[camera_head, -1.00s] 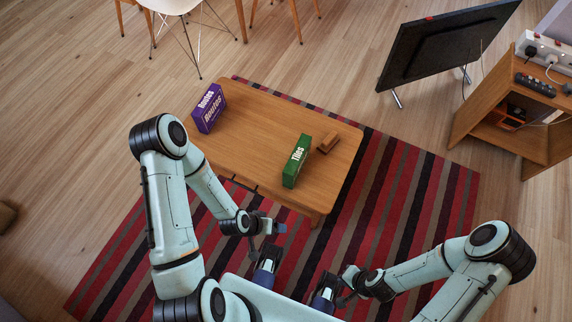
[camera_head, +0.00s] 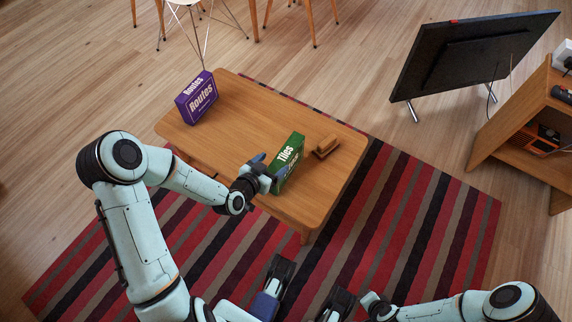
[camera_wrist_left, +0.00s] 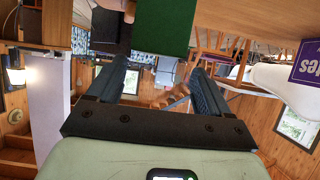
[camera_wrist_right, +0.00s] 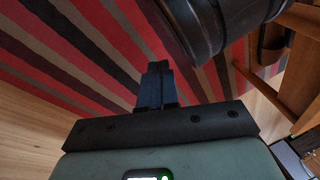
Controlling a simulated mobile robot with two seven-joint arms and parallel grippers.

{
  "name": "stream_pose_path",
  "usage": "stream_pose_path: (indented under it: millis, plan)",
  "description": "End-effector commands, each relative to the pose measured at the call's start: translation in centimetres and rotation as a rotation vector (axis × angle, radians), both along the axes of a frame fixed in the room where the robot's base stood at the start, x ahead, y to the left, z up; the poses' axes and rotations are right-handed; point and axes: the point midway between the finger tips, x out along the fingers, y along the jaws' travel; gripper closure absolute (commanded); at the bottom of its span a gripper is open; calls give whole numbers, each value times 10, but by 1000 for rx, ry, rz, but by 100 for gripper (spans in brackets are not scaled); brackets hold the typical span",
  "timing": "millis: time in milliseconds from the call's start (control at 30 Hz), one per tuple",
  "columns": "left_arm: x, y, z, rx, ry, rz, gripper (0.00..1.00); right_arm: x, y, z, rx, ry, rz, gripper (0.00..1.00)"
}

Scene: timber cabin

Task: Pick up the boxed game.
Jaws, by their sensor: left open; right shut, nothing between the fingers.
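A green box lettered "Tiles" (camera_head: 290,157) stands upright on the wooden coffee table (camera_head: 235,130), near its front right. A purple box lettered "Routes" (camera_head: 198,100) stands at the table's far left. My left gripper (camera_head: 267,167) is open, just left of the green box in the head view. In the left wrist view, which is upside down, the green box (camera_wrist_left: 158,22) is at the top, beyond the open fingers (camera_wrist_left: 156,85), with nothing between them. Part of the purple box (camera_wrist_left: 306,62) shows at the right edge. My right gripper (camera_wrist_right: 157,84) is shut and empty above the striped rug.
A small brown wooden object (camera_head: 325,147) lies on the table just right of the green box. A black screen (camera_head: 470,55) on legs stands behind right, near a wooden shelf unit (camera_head: 515,130). Bare tabletop lies between the two boxes. A striped rug (camera_head: 400,210) surrounds the table.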

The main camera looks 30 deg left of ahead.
Motion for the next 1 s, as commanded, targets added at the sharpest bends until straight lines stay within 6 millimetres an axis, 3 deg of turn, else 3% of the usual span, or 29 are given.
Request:
stream_pose_path:
  millis: [267,533,833,867,1000]
  plan:
    - [21,-3,-10,-2,0,-1,21,-16,-2,-15,3,54,-3,100]
    - [54,-8,-25,-3,1,0,21,-45,-6,-39,8,152,-11,100]
    - [59,-9,-25,-1,1,0,21,-50,-7,-41,10,169,-12,100]
    - [59,-9,-25,-2,1,0,27,-50,-7,-41,10,169,-12,100]
    - [59,-9,-25,-2,1,0,73,-50,-7,-40,10,167,-11,100]
